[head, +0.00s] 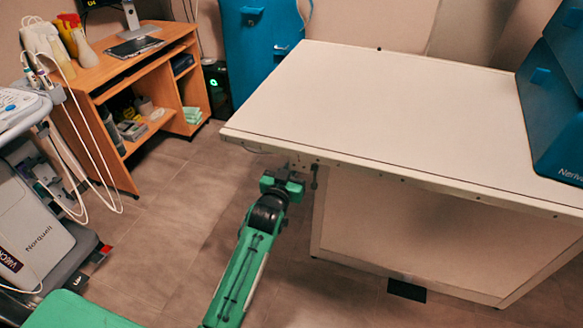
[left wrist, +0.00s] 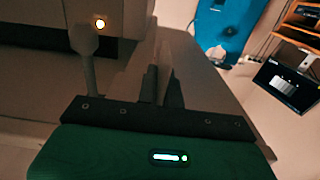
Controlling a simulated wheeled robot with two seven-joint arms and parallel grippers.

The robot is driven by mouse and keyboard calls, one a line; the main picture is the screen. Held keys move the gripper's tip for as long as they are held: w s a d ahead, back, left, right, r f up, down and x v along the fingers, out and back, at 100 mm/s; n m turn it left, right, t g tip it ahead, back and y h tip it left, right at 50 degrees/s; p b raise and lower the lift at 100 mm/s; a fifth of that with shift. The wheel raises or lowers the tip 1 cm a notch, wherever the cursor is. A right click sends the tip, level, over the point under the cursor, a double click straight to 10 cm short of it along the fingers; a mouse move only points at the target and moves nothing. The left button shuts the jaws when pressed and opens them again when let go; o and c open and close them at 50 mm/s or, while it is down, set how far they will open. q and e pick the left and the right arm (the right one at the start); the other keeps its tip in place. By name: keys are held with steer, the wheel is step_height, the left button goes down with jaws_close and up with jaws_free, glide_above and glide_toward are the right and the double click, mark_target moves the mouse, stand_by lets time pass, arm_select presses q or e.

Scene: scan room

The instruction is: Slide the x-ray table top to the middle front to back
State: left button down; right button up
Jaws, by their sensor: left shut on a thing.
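The x-ray table top (head: 400,110) is a broad white slab on a pale box-shaped base (head: 420,235). Its near edge runs from the left corner down toward the right of the head view. My left gripper (head: 291,172) is at the underside of that near edge, close to the left corner. In the left wrist view its dark fingers (left wrist: 160,85) are shut on a thin upright part at the table top's edge. The exact part is hard to tell in the dim light. My right gripper is in neither view.
A blue unit (head: 555,100) stands over the table's right end. A wooden desk (head: 140,75) with a monitor and a medical cart (head: 35,215) are at the left. A blue cabinet (head: 255,50) stands behind the table. A lit button (left wrist: 100,23) shows beside the fingers. Floor between cart and table is clear.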

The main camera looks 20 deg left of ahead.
arm_select(q)
steer(key=w, duration=0.7)
steer(key=shift+w+d, duration=0.15)
steer(key=shift+w, duration=0.15)
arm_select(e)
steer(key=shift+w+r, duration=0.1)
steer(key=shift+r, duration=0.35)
arm_select(q)
steer(key=c, duration=1.6)
jaws_free()
steer(key=shift+o, duration=0.2)
steer(key=shift+s, duration=0.1)
